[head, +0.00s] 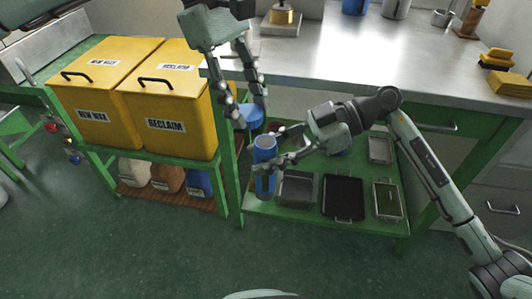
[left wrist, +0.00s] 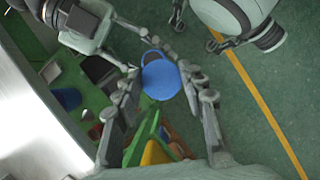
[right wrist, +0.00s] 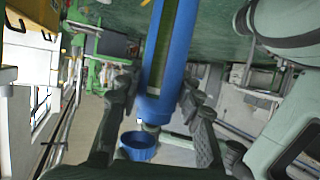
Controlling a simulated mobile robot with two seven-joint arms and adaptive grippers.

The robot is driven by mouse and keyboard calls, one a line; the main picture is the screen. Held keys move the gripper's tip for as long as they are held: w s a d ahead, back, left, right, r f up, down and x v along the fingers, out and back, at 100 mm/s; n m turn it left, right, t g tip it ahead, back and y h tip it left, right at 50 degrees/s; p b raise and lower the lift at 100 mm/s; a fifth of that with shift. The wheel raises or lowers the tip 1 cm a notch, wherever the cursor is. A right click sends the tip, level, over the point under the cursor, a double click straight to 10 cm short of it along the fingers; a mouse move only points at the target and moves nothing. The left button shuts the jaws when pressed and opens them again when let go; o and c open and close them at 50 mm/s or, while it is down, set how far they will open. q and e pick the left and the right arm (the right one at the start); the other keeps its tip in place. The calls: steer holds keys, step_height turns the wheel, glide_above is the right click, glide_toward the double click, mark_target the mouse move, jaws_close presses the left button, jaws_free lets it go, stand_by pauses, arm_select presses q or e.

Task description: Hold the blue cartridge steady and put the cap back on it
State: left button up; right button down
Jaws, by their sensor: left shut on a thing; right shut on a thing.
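The blue cartridge (head: 265,182) stands roughly upright in the head view, its open top end uncovered. My right gripper (head: 272,163) is shut around its body. In the right wrist view the cartridge (right wrist: 168,45) runs between the fingers and has a dark green strip along its side. My left gripper (head: 250,108) points down and is shut on the blue cap (head: 251,117). The cap is apart from the cartridge, above its top and slightly left in the head view. The cap also shows in the left wrist view (left wrist: 160,79) and the right wrist view (right wrist: 138,146).
Yellow bins (head: 165,112) stand at left on a green rack. The metal worktop (head: 360,55) lies behind. A green lower shelf (head: 318,215) with metal trays, including a dark tray (head: 343,195), is behind and right of the cartridge. The floor in front is clear.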

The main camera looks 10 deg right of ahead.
mark_target(261, 113)
arm_select(q)
steer(key=shift+s+d+r+n, duration=0.3)
steer(key=shift+d+r, duration=0.1)
steer(key=shift+d, duration=0.25)
steer(key=shift+s+d+r+n, duration=0.15)
steer(key=shift+d+r+n, duration=0.2)
steer(key=shift+d, duration=0.3)
steer(key=shift+t, duration=0.3)
steer(key=shift+f, duration=2)
steer(key=shift+r, duration=0.1)
steer(key=shift+f, duration=0.9)
steer(key=shift+f, duration=0.55)
